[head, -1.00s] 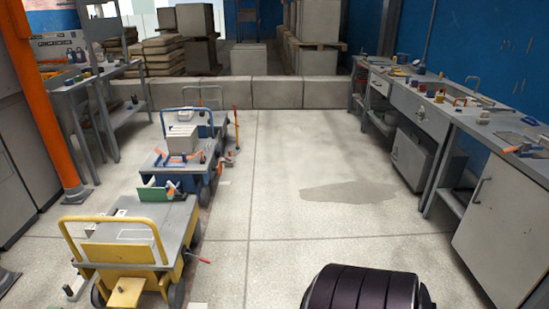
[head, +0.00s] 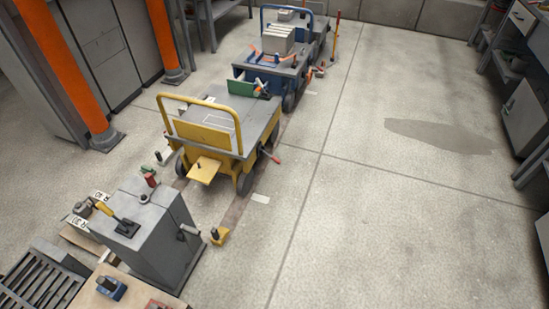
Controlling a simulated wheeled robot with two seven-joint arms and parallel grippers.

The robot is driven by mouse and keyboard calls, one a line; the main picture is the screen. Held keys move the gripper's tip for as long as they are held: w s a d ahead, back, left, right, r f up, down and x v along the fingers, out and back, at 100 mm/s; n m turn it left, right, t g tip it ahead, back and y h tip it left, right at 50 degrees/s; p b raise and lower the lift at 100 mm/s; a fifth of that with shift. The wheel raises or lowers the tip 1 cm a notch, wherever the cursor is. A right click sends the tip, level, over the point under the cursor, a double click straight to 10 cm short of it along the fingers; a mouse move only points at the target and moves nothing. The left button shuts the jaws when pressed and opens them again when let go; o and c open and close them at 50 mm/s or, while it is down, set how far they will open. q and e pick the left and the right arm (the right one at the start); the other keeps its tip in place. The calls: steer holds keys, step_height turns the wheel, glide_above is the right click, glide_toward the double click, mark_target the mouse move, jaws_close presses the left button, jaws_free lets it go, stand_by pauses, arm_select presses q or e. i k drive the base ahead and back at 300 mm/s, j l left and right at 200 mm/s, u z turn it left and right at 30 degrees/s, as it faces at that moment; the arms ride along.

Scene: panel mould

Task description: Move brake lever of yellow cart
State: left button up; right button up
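The yellow cart (head: 222,128) stands left of centre in the head view, with a grey top and a yellow push handle at its near left end. A thin lever with a red grip (head: 270,157) sticks out low on its right side, near a dark wheel. It looks like the brake lever, and its tip points right and down. A green piece (head: 240,87) and small pale items lie on the cart's far end. Neither of my grippers shows in this view.
A blue cart (head: 272,65) with a grey block stands behind the yellow one. A grey cabinet (head: 150,232) with a yellow-handled tool is at the near left. Orange posts (head: 72,70) rise at the left. The floor right of the carts is clear.

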mark_target(276, 159)
steer(key=i+u, duration=0.15)
steer(key=u, duration=0.35)
steer(key=i+l+u, duration=0.1)
steer(key=u, duration=0.35)
steer(key=i+l+u, duration=0.1)
steer(key=l, duration=0.25)
steer(key=i+l+u, duration=0.25)
steer(key=i+l, duration=0.15)
steer(key=l, duration=0.3)
steer(key=i+l+u, duration=0.15)
steer(key=l, duration=0.2)
steer(key=i+l+u, duration=0.1)
steer(key=l, duration=0.3)
steer(key=i+l, duration=0.15)
steer(key=l, duration=0.25)
